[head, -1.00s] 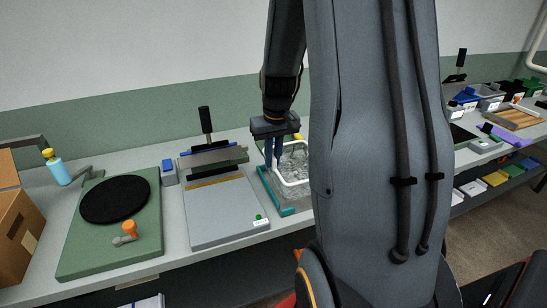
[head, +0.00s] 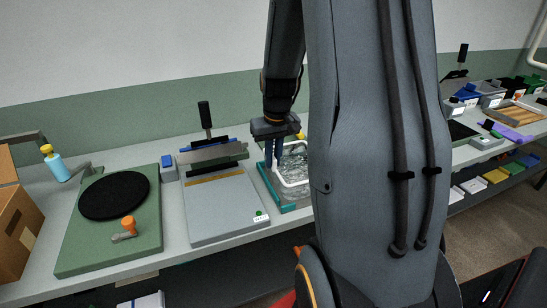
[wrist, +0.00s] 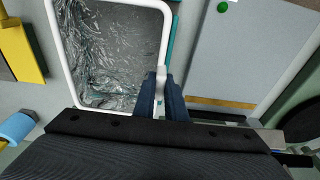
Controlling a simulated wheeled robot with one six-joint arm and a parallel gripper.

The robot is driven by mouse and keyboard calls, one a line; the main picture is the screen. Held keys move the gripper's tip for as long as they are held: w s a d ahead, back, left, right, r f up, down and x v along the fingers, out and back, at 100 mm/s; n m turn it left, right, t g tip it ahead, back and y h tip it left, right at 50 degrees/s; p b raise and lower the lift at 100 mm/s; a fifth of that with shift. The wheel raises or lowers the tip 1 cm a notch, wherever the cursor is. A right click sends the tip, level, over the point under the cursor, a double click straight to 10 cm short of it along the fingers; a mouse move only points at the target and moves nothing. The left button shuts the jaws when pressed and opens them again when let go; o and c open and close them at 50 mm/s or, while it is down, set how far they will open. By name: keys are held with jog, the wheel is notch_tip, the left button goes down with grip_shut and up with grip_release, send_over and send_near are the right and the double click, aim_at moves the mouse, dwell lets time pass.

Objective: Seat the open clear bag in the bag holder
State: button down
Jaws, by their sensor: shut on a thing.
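The clear bag (head: 297,167) is crinkled and see-through, with a white rim around its open mouth. It also shows from above in the wrist view (wrist: 115,55). My gripper (head: 273,163) points down and is shut on the white rim, at the rim's lower right corner in the wrist view (wrist: 160,92). The bag holder (head: 285,206) is a teal-edged frame on the bench, under and around the bag. A strip of it shows beside the rim in the wrist view (wrist: 173,35). My arm hides the bag's right side in the head view. I cannot tell whether the rim touches the holder.
A grey press (head: 225,208) with a black upright handle stands just left of the holder. Farther left are a green base with a black disc (head: 115,196), a blue bottle (head: 58,168) and a cardboard box (head: 15,215). A yellow-and-black item (wrist: 22,50) lies beyond the bag.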

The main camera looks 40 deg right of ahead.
jog(key=shift+f+b, duration=0.4)
jog(key=shift+f, duration=0.55)
jog(key=c, duration=1.7)
grip_release()
jog(key=shift+s+a+r+b, duration=0.1)
jog(key=shift+s+r+b, duration=0.2)
jog(key=shift+r, duration=1)
jog(key=shift+s+d+r+b, duration=0.1)
jog(key=shift+r+b, duration=0.25)
jog(key=shift+r, duration=0.9)
jog(key=shift+s+a+r+b, duration=0.15)
jog(key=shift+r+b, duration=0.2)
jog(key=shift+r, duration=0.95)
jog(key=s+a+f+n+b, duration=0.1)
jog(key=s+a+f, duration=0.2)
jog(key=a, duration=0.3)
jog(key=s+a+f+b, duration=0.1)
jog(key=s+a+f, duration=0.1)
jog(key=a, duration=0.5)
jog(key=s+a+f+n+b, duration=0.1)
jog(key=s+a+f, duration=0.2)
jog(key=a, duration=0.4)
jog(key=shift+s+a+f+n, duration=0.1)
jog(key=shift+s+f+n, duration=0.1)
jog(key=shift+s, duration=0.25)
jog(key=shift+s+a+f+n, duration=0.1)
jog(key=shift+s+f, duration=0.05)
jog(key=shift+s, duration=0.25)
